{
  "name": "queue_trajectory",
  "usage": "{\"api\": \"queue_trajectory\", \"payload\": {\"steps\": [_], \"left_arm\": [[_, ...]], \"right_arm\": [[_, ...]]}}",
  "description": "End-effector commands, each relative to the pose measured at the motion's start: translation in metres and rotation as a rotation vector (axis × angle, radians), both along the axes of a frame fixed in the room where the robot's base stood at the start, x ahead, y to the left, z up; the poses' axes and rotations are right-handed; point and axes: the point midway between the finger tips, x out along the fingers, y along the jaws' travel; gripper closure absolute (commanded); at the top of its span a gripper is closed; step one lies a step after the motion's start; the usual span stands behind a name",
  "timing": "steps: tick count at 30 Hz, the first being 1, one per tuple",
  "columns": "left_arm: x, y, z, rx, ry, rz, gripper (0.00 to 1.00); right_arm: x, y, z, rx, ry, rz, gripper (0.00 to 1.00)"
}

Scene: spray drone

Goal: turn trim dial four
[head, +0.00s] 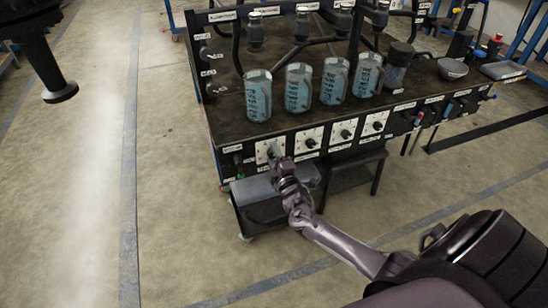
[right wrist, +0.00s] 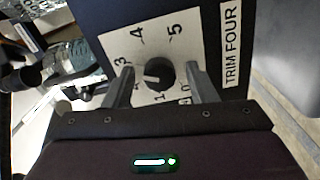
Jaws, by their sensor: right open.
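In the right wrist view, the trim four dial (right wrist: 159,75) is a round black knob with a pale pointer on a white numbered plate. The pointer aims left in the picture, roughly towards the numbers 2 to 3. The label TRIM FOUR (right wrist: 231,46) stands on the right of the plate. My right gripper (right wrist: 159,68) is open, one finger on each side of the knob, with gaps visible. In the head view, my right gripper (head: 275,157) is at the leftmost dial plate (head: 262,152) on the bench front and hides its knob.
Several blue-filled jars (head: 258,96) stand on the dark bench top (head: 226,117) above the dials. Other dial plates (head: 309,139) line the front to the right. A grey bin (head: 257,190) sits below. The floor on the left is clear.

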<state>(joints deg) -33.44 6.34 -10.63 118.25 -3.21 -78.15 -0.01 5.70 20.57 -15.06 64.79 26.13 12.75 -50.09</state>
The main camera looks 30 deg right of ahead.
Motion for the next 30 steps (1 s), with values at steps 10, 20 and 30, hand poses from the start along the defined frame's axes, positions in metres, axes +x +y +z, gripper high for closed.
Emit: {"api": "queue_trajectory", "payload": {"steps": [10,20,30], "left_arm": [[0.002,0.003,-0.03,0.001,-0.003,0.012,0.64],[0.002,0.006,-0.056,0.0,-0.013,0.023,0.64],[0.002,0.006,-0.057,0.0,-0.015,0.023,0.64]], "right_arm": [[-0.038,0.009,0.001,0.001,0.003,0.002,0.48],[-0.075,0.018,0.0,-0.001,0.001,0.0,0.48],[-0.076,0.018,0.0,0.0,0.0,0.0,0.48]]}}
